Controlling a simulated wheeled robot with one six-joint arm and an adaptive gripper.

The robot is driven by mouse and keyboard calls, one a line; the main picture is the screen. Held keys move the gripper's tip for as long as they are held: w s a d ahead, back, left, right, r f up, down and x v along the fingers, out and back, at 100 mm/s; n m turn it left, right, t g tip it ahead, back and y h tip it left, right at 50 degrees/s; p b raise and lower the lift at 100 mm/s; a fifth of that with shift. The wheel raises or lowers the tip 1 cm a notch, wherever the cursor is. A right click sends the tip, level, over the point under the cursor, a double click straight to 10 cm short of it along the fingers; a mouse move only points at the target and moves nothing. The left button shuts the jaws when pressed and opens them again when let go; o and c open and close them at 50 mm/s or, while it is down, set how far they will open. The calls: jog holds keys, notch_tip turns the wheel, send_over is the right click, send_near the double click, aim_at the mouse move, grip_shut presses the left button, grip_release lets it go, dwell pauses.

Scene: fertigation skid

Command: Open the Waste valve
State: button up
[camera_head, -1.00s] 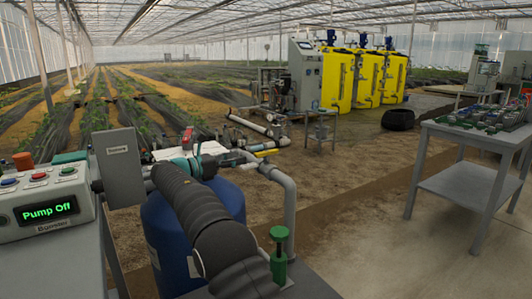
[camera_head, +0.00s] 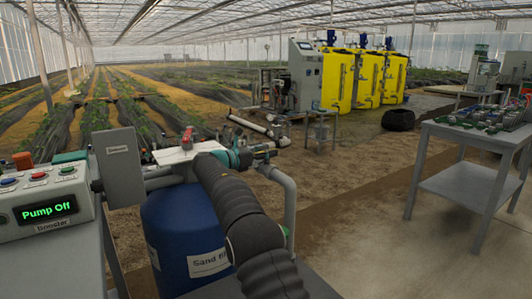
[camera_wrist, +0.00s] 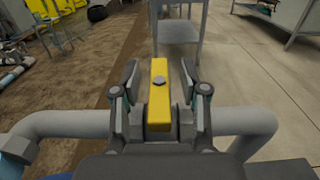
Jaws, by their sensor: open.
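My gripper (camera_wrist: 160,80) is open, one finger on each side of the lever, with a visible gap on both sides. Grey pipes (camera_wrist: 245,120) run beside and below it. In the head view my gripper (camera_head: 266,149) is at the pipework right of the blue sand filter (camera_head: 165,235), and hides most of the lever.
A red valve handle (camera_head: 187,138) stands above the filter, left of my wrist. A control box (camera_head: 45,205) reads "Pump Off", with a grey box (camera_head: 119,168) beside it. A grey table (camera_head: 470,185) stands at the right. The floor between is clear.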

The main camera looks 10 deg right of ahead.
grip_shut()
jog(key=shift+a, duration=0.15)
jog(key=shift+f, duration=0.1)
